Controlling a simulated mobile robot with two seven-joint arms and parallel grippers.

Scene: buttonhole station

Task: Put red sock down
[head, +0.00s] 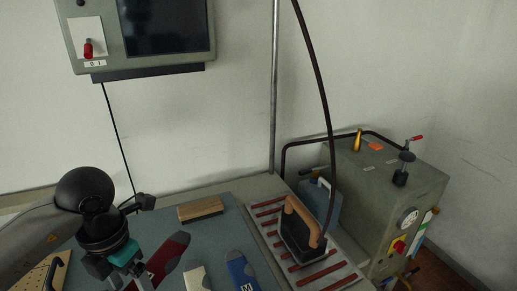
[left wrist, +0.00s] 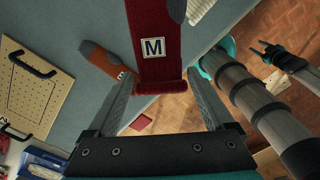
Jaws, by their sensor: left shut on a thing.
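My left gripper (head: 140,281) reaches in over the mat at the lower left of the head view. It is shut on the red sock (head: 168,258), which has a dark toe. In the left wrist view the sock's cuff (left wrist: 153,88) lies between the two fingertips (left wrist: 158,92), with a white M label (left wrist: 153,47) facing the camera. The toe end runs out of that view at the top. I cannot tell whether the sock touches the mat.
A blue sock (head: 240,270) and a cream sock (head: 196,280) lie on the blue-grey mat (head: 225,222). A grey and orange sock (left wrist: 105,60) shows in the left wrist view. A wooden block (head: 201,209) lies behind. An iron (head: 301,234) stands on a red-striped rest to the right.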

